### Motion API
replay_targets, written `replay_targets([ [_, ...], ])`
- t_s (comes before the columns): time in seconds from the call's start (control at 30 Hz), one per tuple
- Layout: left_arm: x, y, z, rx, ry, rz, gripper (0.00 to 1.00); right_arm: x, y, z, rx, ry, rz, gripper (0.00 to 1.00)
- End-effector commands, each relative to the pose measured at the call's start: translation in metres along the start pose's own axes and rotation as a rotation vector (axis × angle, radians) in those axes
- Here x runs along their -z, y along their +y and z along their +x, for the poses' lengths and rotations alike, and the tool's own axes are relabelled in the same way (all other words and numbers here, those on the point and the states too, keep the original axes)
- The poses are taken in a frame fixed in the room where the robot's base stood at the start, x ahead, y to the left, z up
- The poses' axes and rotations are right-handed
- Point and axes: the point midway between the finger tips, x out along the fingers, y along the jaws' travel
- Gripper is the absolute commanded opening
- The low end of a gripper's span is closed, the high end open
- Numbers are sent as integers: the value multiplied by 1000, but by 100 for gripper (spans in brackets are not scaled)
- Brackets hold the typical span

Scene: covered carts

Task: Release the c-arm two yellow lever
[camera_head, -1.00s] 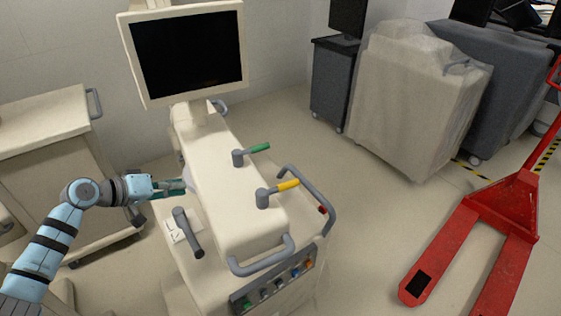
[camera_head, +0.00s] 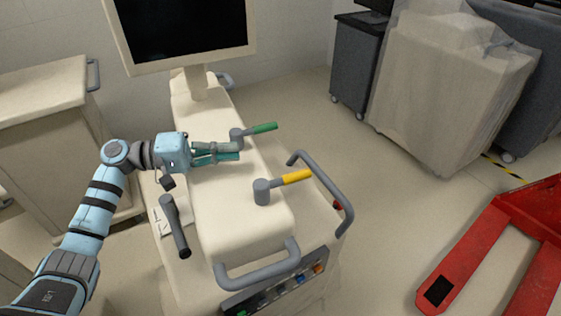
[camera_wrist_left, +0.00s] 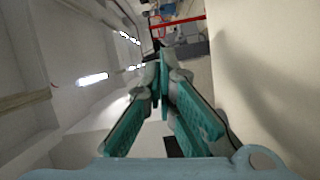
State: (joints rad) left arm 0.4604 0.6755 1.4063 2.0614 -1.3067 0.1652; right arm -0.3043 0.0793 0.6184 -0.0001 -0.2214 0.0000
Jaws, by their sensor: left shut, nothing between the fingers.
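The yellow lever (camera_head: 297,177) sits on a grey round post (camera_head: 262,191) on top of the cream C-arm cart (camera_head: 215,199). It points right and slightly up in the head view. A green lever (camera_head: 263,128) on a similar post stands farther back. My left gripper (camera_head: 238,150) reaches over the cart top from the left, its teal fingers closed and empty. Its tips are close to the green lever's post, behind and left of the yellow lever; I cannot tell whether they touch the post. The left wrist view shows the fingers (camera_wrist_left: 162,85) together. My right gripper is not in view.
A grey handle (camera_head: 175,226) stands at the cart's left side. Grey rails (camera_head: 330,190) edge its right and front (camera_head: 258,268). A monitor (camera_head: 182,30) rises behind. A red pallet jack (camera_head: 470,250) lies right, with clear floor between.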

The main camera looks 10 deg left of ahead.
Motion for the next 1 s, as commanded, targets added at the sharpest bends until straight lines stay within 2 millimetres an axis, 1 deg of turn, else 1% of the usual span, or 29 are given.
replay_targets([
  [0.17, 0, 1, 7, 0, 1, 0, 0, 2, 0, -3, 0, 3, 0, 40],
  [0.27, 0, 2, 20, -2, 1, 1, 0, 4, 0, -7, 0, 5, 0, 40],
  [0.63, 1, 3, 98, -1, 4, -1, 0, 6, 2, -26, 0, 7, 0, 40],
  [0.8, -25, 2, 104, 4, 4, -1, 0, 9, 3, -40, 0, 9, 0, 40],
  [0.9, -34, 1, 106, 4, 4, 0, 0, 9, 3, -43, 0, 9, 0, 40],
  [1.0, -38, 0, 107, 3, 5, 0, 0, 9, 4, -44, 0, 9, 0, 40],
])
